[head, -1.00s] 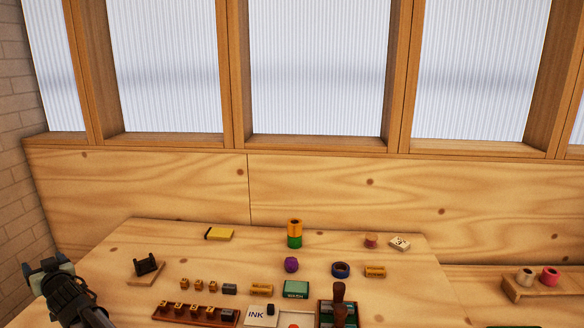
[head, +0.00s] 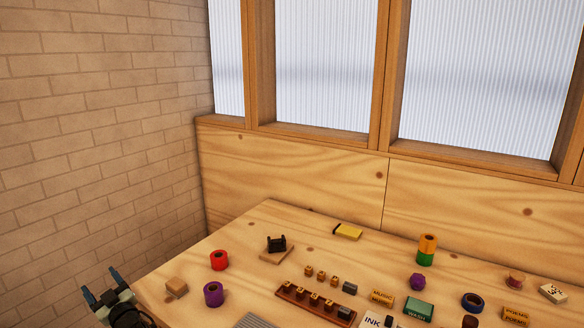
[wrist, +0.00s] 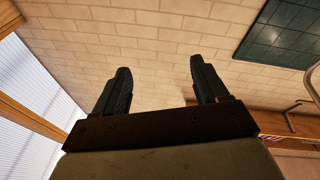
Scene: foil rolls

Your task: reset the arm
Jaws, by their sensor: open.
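My gripper (head: 102,287) shows at the lower left of the head view, off the table's left edge, with its fingers apart and pointing up. In the wrist view my gripper (wrist: 160,90) is also open, with nothing between its fingers and only the brick wall beyond. A red foil roll (head: 219,260) and a purple foil roll (head: 213,294) stand on the table's left part, to the right of my gripper and apart from it. An orange roll (head: 428,243) stands on a green roll (head: 425,259) further back at the right.
The wooden table (head: 322,260) holds a dark stand (head: 277,243), a yellow pad (head: 348,231), a wooden block (head: 177,287), a rack of stamps (head: 307,301), a purple knob-like piece (head: 417,282) and a dark blue ring (head: 472,302). A brick wall (head: 90,130) rises at the left.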

